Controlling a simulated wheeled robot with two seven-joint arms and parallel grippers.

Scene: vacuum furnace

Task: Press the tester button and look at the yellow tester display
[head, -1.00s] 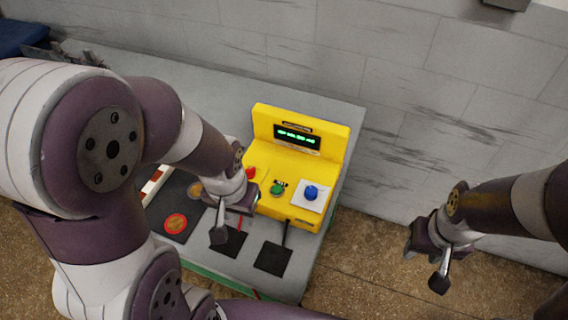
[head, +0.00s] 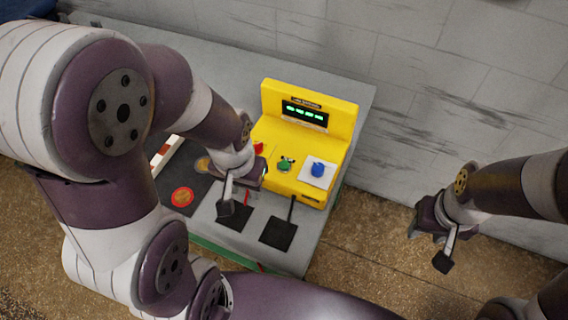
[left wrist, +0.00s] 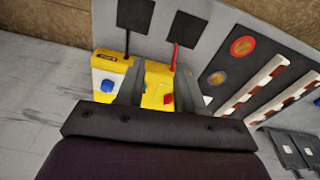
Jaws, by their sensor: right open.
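The yellow tester (head: 340,148) stands on the grey table. Its dark display (head: 305,113) shows a row of green characters too small to read. The left wrist view also shows the blue button (left wrist: 107,86). My left gripper (head: 236,198) is over the table at the tester's left front; its fingers stand apart with nothing between them. My right gripper (head: 428,248) is open and empty, right of the table.
Two black probe pads (head: 278,233) lie in front of the tester, on red and black leads. A dark mat with a red-ringed disc (head: 182,197) and red-white striped strips (left wrist: 258,88) lie to the left. The grey wall (head: 430,90) stands behind.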

